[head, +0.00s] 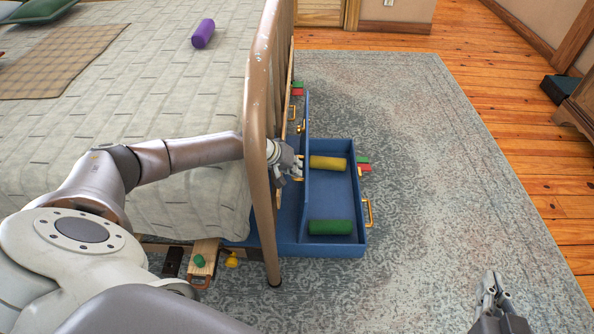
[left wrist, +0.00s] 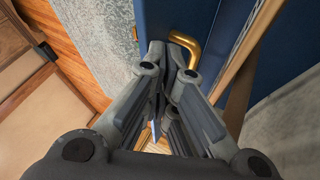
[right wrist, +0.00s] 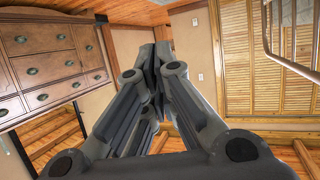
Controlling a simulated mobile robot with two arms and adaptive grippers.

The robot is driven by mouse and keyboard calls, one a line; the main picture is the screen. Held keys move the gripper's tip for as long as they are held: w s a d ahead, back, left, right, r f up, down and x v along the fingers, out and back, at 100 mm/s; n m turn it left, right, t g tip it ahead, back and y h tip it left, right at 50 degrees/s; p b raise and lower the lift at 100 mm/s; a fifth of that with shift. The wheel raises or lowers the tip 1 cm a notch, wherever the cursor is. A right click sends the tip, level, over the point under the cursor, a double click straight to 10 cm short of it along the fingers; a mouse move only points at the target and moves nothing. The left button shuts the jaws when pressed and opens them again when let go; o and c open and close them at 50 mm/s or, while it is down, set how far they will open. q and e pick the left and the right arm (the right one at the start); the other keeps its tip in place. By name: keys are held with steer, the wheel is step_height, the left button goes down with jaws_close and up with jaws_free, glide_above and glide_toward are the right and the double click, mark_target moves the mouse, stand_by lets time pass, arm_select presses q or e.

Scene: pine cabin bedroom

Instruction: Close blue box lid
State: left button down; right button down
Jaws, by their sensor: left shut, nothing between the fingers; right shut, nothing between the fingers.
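The blue box (head: 345,243) stands open on the rug beside the bed's footboard. Its blue lid (head: 306,125) stands raised, nearly upright, along the box's left side. A yellow cylinder (head: 328,163) and a green cylinder (head: 330,227) lie inside. My left gripper (head: 298,172) is shut and empty, on the footboard side of the lid, close to it. The left wrist view shows the fingertips (left wrist: 174,70) beside a blue panel with a brass handle (left wrist: 186,45); contact cannot be told. My right gripper (head: 492,285) is shut and empty over the rug, well right of the box.
The metal footboard (head: 262,100) stands between my left forearm and the box. The bed (head: 130,110) fills the left side, with a purple cylinder (head: 203,33) on it. Red and green blocks lie beside the box. The rug at right is clear.

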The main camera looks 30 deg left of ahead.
arm_select(q)
steer(key=shift+w+d+f, duration=0.1)
steer(key=shift+w+f, duration=0.25)
steer(key=shift+f, duration=0.1)
arm_select(e)
steer(key=shift+w+a+r+t, duration=0.15)
steer(key=shift+w+r+t, duration=0.15)
steer(key=shift+r, duration=0.25)
steer(key=shift+w+a+r+t, duration=0.1)
steer(key=shift+w+r+t, duration=0.1)
steer(key=shift+r+t, duration=0.3)
